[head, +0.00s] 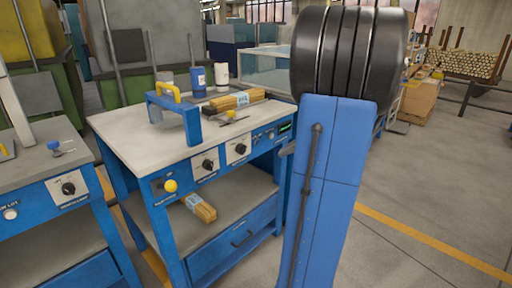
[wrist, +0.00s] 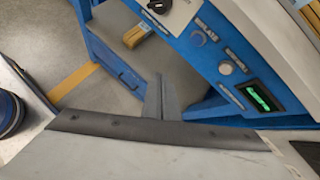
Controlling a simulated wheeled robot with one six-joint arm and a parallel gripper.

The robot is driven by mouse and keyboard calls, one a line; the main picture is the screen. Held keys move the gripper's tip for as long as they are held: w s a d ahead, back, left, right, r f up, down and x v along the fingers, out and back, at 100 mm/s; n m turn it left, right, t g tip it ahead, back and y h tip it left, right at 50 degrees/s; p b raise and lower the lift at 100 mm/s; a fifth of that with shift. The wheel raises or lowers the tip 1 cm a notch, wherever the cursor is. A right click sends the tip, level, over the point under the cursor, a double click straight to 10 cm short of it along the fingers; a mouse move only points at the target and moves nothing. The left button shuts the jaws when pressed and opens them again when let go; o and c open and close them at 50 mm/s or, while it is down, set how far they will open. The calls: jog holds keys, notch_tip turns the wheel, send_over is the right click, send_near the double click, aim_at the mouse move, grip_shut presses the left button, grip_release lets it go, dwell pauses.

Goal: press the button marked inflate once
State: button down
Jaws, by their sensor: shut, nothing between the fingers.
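The blue front panel of the workbench carries the controls. In the head view, a yellow button (head: 170,186) is at its left, and small controls (head: 270,135) sit beside a green-lit display (head: 285,127) at its right. In the wrist view, a round pale button (wrist: 226,68) and a blue round control (wrist: 198,38) lie near the display (wrist: 258,95). The labels beside them are too small to read, so I cannot tell which is marked inflate. My gripper (wrist: 161,98) is shut and empty, apart from the panel and to the left of the display in the wrist view.
More wood (head: 200,207) lies on the lower shelf. A second bench (head: 40,165) stands at left. Open floor (head: 420,220) is at right.

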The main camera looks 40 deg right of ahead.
dwell(0.4)
jog(key=w, duration=0.8)
jog(key=shift+w+a, duration=0.3)
jog(key=shift+w, duration=0.1)
jog(key=shift+w, duration=0.2)
dwell(1.8)
jog(key=shift+w, duration=0.2)
jog(key=shift+w, duration=0.35)
dwell(0.8)
jog(key=shift+s, duration=0.8)
jog(key=shift+s+d, duration=0.2)
jog(key=shift+s, duration=2.25)
